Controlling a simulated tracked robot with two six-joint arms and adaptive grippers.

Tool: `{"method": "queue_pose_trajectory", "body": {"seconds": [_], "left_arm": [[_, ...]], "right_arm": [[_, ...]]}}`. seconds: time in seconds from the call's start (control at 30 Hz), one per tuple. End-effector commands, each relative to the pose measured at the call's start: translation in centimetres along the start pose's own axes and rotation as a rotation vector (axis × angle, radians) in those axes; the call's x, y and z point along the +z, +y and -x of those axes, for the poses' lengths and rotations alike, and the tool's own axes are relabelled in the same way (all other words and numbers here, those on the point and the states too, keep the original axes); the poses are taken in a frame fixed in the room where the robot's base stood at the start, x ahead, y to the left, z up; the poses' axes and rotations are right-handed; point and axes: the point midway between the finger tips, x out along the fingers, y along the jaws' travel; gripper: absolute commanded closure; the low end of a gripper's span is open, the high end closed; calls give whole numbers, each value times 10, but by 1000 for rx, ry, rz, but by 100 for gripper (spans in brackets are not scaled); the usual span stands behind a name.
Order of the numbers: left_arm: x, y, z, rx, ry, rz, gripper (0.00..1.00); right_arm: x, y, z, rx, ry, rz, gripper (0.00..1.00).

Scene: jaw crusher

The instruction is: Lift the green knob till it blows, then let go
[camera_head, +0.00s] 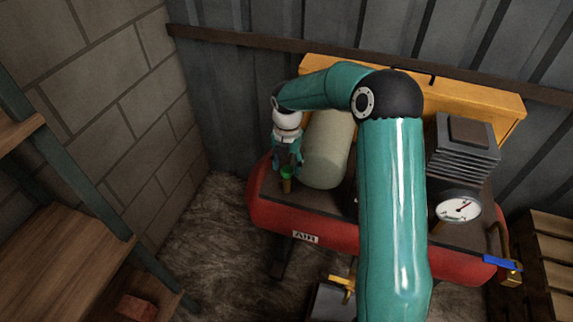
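The green knob (286,173) sits on top of a short brass-coloured valve (287,186) at the left end of the red air tank (322,231). My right gripper (287,166) points down just above the knob. Its teal fingers look spread, one to each side of the knob's top. I cannot make out any contact between fingers and knob. My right arm crosses the middle of the view and hides part of the tank. My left gripper is not in view.
A pale cylinder (328,150) stands close right of the gripper. A finned motor block (464,146), a pressure gauge (458,208) and a blue-handled valve (502,264) are at the right. Wooden shelves (60,255) stand at the left. A yellow guard (470,98) runs behind.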

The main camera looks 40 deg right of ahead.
Motion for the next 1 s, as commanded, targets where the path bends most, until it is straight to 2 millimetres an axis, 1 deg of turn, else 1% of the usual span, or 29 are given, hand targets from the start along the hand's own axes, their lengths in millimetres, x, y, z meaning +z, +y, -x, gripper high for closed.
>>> {"method": "queue_pose_trajectory", "body": {"seconds": [0.3,0.37,0.47,0.57,0.8,1.0], "left_arm": [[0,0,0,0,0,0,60],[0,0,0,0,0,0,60],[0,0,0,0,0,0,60],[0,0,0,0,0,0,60],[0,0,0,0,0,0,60],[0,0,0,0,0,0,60]], "right_arm": [[0,1,1,0,0,1,44],[0,1,4,1,0,1,44],[0,2,13,3,-2,0,44],[0,2,29,4,-3,1,44],[0,2,78,4,-3,1,44],[0,1,108,2,-2,1,44]]}}
